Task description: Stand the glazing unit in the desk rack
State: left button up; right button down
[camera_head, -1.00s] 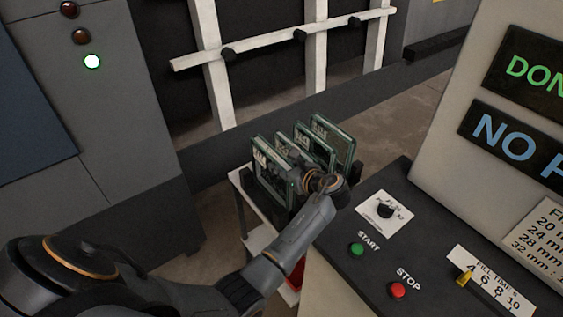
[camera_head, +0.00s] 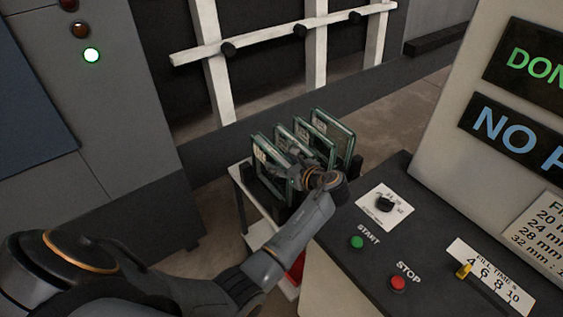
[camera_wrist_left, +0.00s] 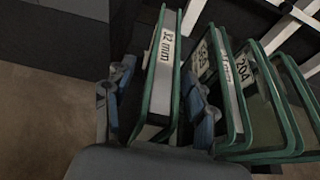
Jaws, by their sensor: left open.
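Several glazing units, glass panes with green edges, stand on edge side by side in the dark desk rack (camera_head: 357,167). The front-left glazing unit (camera_head: 264,155) also shows in the left wrist view (camera_wrist_left: 163,72), with a white label that seems to read "32 mm". My left gripper (camera_head: 293,176) is at this row. In the left wrist view my left gripper (camera_wrist_left: 162,105) is open, one finger on each side of the "32 mm" unit, with a gap on the left side. Its lower edge and the rack slots are hidden behind my gripper. My right gripper is not in view.
The rack stands on a small white-framed stand (camera_head: 238,185). A dark control panel (camera_head: 330,238) with green and red buttons is close to the right of my left wrist. Other labelled glazing units (camera_wrist_left: 230,80) stand close to the right finger. A white frame (camera_head: 222,75) is behind.

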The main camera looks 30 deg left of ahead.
pick_arm(q)
jog(key=shift+s+f, duration=0.1)
jog(key=shift+f, duration=0.25)
jog(key=v, duration=0.7)
jog(key=shift+d+r, duration=0.25)
jog(key=shift+r, duration=0.15)
jog(key=shift+d, duration=0.1)
